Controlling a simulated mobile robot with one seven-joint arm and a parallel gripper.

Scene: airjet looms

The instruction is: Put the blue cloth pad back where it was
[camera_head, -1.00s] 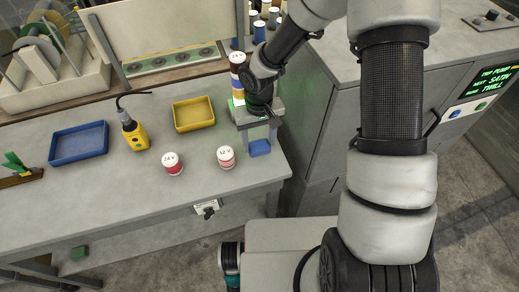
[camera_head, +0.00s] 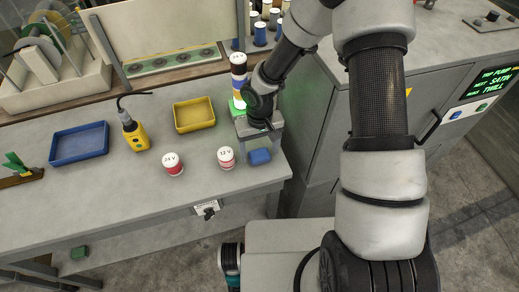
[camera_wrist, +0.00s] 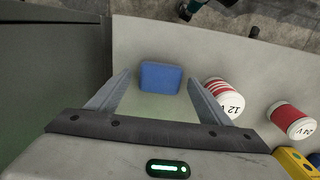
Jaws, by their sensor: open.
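The blue cloth pad (camera_head: 260,157) lies on the grey workbench near its right front corner. In the wrist view the pad (camera_wrist: 161,77) lies on the bench between and just beyond the tips of my two fingers. My gripper (camera_head: 260,146) is open, low over the bench right behind the pad in the head view. In the wrist view the fingers of my gripper (camera_wrist: 158,82) stand apart on either side of the pad, with gaps showing. I cannot tell whether the fingertips touch the bench.
The red-and-white 12 V container (camera_head: 226,157) stands close left of the pad, near my finger in the wrist view. The 24 V container (camera_head: 173,163), yellow tray (camera_head: 194,115), blue tray (camera_head: 79,144) and yellow pendant (camera_head: 135,133) are farther left. A stack of spools (camera_head: 239,76) stands behind my gripper.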

